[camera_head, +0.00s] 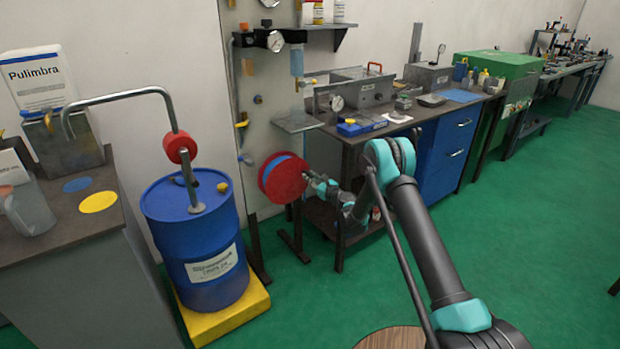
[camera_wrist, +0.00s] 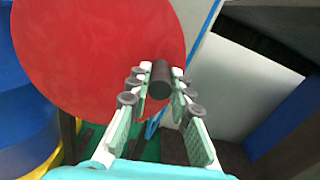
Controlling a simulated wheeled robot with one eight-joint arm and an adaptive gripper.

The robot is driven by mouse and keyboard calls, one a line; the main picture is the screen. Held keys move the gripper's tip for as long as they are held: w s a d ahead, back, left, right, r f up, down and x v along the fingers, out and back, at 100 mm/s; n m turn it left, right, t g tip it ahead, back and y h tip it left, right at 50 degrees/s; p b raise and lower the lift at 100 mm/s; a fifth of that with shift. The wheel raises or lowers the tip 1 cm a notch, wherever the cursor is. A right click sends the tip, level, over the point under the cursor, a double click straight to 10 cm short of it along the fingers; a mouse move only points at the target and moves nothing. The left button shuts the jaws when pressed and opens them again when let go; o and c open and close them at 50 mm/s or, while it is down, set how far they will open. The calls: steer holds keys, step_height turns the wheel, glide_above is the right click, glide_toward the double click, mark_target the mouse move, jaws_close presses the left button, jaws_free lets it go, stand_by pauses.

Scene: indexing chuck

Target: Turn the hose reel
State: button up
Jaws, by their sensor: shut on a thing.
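The hose reel (camera_head: 281,178) is a red disc with blue behind it, mounted at the wall panel in the middle of the head view. In the wrist view its red face (camera_wrist: 95,50) fills the upper left. A dark cylindrical handle (camera_wrist: 161,80) stands out from the right part of that face. My gripper (camera_wrist: 158,85) is shut on this handle, with a fingertip on each side. In the head view my gripper (camera_head: 308,179) is at the right side of the reel, small and partly merged with it.
A blue drum (camera_head: 196,240) with a hand pump stands on a yellow base (camera_head: 237,317) left of the reel. A workbench (camera_head: 385,130) with blue drawers stands to the right. A grey counter (camera_head: 75,235) is at far left. Green floor (camera_head: 480,230) is clear at right.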

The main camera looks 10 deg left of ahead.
jaws_close()
steer(key=shift+f, duration=0.1)
